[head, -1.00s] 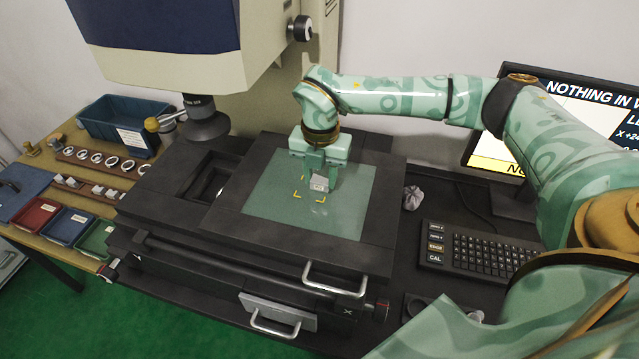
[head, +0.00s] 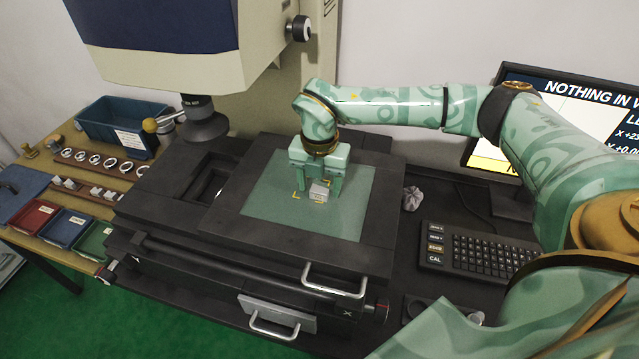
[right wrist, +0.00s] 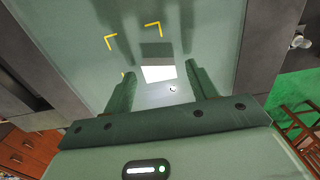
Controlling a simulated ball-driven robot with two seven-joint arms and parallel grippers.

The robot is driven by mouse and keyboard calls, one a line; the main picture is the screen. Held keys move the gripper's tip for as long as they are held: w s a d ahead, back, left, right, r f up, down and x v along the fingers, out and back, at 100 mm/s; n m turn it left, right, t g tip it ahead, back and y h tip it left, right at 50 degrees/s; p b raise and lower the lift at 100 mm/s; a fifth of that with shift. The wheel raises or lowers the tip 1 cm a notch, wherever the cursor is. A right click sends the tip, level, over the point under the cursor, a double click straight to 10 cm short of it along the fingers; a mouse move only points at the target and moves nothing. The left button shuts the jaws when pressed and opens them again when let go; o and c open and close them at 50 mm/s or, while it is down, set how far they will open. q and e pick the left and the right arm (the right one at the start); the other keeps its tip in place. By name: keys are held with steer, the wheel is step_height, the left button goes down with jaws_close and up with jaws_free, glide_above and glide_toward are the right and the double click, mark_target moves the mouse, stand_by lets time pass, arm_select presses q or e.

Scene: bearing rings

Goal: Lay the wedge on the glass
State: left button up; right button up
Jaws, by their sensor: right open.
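The wedge (head: 319,192) is a small grey block with a pale face. It appears to rest on the glass (head: 263,205) of the dark stage, beside yellow corner marks (head: 297,197). My right gripper (head: 318,187) is over it, with its fingers spread apart on either side of the wedge. In the right wrist view the wedge (right wrist: 157,50) shows a grey part and a bright white part between the two open fingers, with gaps at both sides. My left gripper is in neither view.
The measuring machine's lens (head: 205,122) hangs left of the glass. Metal handles (head: 334,281) stand at the stage's front. A keyboard (head: 478,248), a crumpled cloth (head: 412,199) and a monitor (head: 560,90) are on the right. Small trays (head: 70,228) and rings (head: 96,159) lie left.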

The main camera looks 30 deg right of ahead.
mark_target(320, 190)
step_height(320, 190, up, 12)
steer(key=p, duration=0.1)
steer(key=shift+f+p, duration=0.2)
steer(key=shift+p, duration=0.15)
